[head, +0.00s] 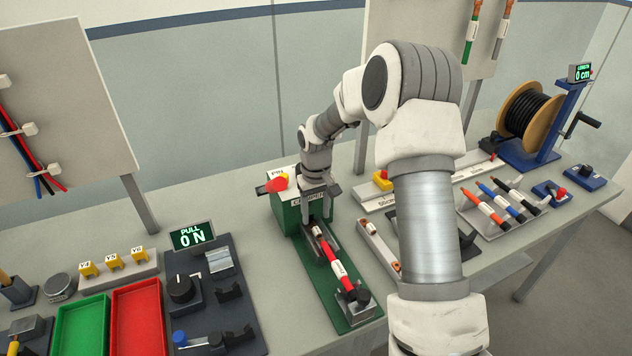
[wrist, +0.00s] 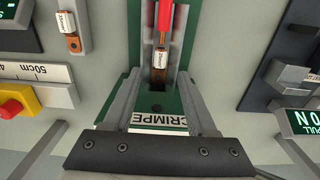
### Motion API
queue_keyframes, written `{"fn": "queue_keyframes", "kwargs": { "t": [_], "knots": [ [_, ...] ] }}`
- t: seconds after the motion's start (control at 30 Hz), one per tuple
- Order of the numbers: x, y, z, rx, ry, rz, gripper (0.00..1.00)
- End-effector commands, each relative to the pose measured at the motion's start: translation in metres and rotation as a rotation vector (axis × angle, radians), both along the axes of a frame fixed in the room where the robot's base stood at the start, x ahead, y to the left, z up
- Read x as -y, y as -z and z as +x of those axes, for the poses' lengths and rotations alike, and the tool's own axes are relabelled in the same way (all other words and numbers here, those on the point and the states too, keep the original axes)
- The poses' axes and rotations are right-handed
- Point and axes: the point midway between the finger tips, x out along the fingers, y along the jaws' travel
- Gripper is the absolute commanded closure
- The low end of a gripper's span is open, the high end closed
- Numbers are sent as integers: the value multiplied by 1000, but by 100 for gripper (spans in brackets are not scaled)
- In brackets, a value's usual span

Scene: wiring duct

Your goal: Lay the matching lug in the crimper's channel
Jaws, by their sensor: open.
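The green crimper (head: 287,213) stands on the bench with its grey channel running toward the front. A copper lug (wrist: 159,66) with a white size label lies in the channel, in line with the bare end of the red cable (head: 328,250). Whether the cable end is inside the lug or only against it I cannot tell. The lug also shows in the head view (head: 318,232). My gripper (head: 318,196) is open and empty at the crimper's head, above the rear end of the channel. In the wrist view the lug is ahead of my gripper, apart from it.
A grey tray (head: 366,228) with another labelled lug (wrist: 68,26) stands beside the crimper. The pull tester (head: 205,290), a red bin (head: 137,318) and a green bin (head: 82,325) are on the left. Cables lie on a rack (head: 500,212) at the right.

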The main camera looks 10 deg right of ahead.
Motion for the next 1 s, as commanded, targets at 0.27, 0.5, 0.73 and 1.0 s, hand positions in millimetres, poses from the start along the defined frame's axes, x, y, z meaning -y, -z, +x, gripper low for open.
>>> {"fn": "queue_keyframes", "kwargs": {
  "t": [0.27, 0.5, 0.73, 1.0],
  "knots": [
    [0, -72, 1, 6, -1, -1, 43],
    [0, -119, 1, 3, 0, 0, 43],
    [0, -138, 0, 1, -1, -1, 43],
    [0, -140, 0, 1, -1, -1, 43]
  ]
}}
